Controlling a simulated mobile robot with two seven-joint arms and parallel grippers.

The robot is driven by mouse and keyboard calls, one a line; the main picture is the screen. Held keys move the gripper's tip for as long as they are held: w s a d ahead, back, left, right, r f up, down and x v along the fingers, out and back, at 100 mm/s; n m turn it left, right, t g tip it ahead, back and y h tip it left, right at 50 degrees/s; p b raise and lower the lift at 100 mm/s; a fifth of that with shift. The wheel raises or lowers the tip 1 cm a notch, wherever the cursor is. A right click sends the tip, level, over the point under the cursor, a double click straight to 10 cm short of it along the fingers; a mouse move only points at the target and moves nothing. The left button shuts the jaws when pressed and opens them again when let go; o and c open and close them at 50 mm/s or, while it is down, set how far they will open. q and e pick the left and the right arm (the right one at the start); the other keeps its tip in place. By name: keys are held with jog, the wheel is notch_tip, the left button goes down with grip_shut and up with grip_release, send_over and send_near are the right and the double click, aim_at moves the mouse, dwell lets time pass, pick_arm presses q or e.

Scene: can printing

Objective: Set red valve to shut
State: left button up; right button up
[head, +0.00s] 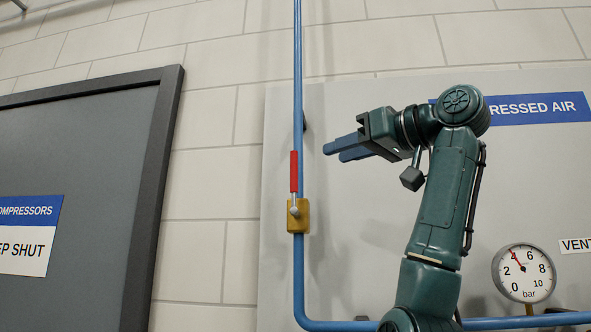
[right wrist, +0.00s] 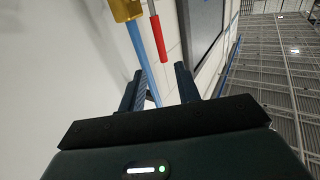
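The red valve has a red lever handle (head: 293,171) and a yellow body (head: 298,216) on a vertical blue pipe (head: 298,80). The handle points straight up, in line with the pipe. My right gripper (head: 334,151) is to the right of the handle, near its upper end and apart from it, with its fingers pointing left. In the right wrist view the fingers (right wrist: 159,70) are spread with nothing held between them. The red handle (right wrist: 158,38) and yellow body (right wrist: 126,9) show beyond the fingertips there. My left gripper is not in view.
A round pressure gauge (head: 524,273) in bar stands at the lower right, beside a VENT label (head: 577,246). A blue compressed-air sign (head: 540,108) is partly hidden by my right arm. A dark-framed grey door (head: 80,140) is at the left. The wall around the handle is clear.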

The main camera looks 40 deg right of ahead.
aim_at(297, 166)
jog(key=w+p, duration=0.1)
jog(key=w, duration=0.3)
jog(key=w+p, duration=0.1)
jog(key=w, duration=0.3)
jog(key=w+a+p, duration=0.1)
jog(key=w, duration=0.3)
jog(key=shift+w+a, duration=0.1)
jog(key=shift+c, duration=0.3)
grip_shut()
